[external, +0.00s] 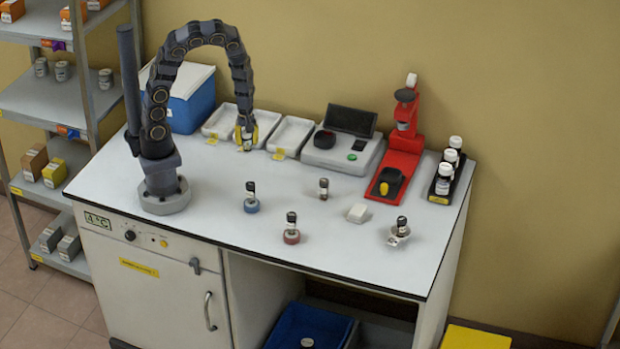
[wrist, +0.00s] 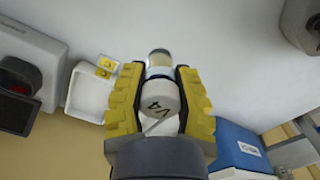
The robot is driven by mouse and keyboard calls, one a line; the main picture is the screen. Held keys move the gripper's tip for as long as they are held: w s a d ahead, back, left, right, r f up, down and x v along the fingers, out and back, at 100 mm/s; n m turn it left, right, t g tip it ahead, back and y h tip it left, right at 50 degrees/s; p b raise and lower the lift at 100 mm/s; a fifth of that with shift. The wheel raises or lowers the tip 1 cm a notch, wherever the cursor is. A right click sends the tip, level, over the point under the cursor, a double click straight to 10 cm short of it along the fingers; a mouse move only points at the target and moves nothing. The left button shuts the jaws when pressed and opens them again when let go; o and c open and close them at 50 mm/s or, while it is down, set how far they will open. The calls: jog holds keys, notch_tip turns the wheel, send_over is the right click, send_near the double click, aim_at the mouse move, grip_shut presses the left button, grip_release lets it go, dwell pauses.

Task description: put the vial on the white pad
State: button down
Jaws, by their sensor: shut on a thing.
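My gripper (external: 246,134) hangs from the arched arm near the back of the bench, by the gap between two white trays. Its yellow fingers (wrist: 160,74) are shut on a vial (wrist: 164,98), which has a pale cap with dark marks and a clear-to-yellowish lower part. In the external view the held vial is small and mostly hidden by the fingers. I cannot tell whether it touches the bench. A small white block (external: 357,213), which looks like the white pad, lies bare on the bench, forward and right of my gripper.
White trays (external: 290,134), a grey instrument (external: 340,158), a red stand (external: 395,170) and a bottle rack (external: 443,187) line the back.

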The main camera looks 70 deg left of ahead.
jog(key=w+d+r+m, duration=0.3)
jog(key=w+d+m, duration=0.2)
jog(key=d+m, duration=0.5)
jog(key=w+d+r+m, duration=0.3)
jog(key=w+d+m, duration=0.25)
jog(key=d, duration=0.75)
send_over(358, 209)
jog(key=s, duration=0.1)
jog(key=f, duration=0.8)
jog(key=shift+a+f, duration=0.25)
jog(key=shift+a, duration=0.05)
jog(key=shift+w+d+f, duration=0.1)
jog(key=shift+w+d, duration=0.05)
jog(key=shift+w, duration=0.05)
jog(key=shift+w+d+f, duration=0.15)
jog(key=shift+w+f, duration=0.15)
jog(key=shift+f, duration=1.7)
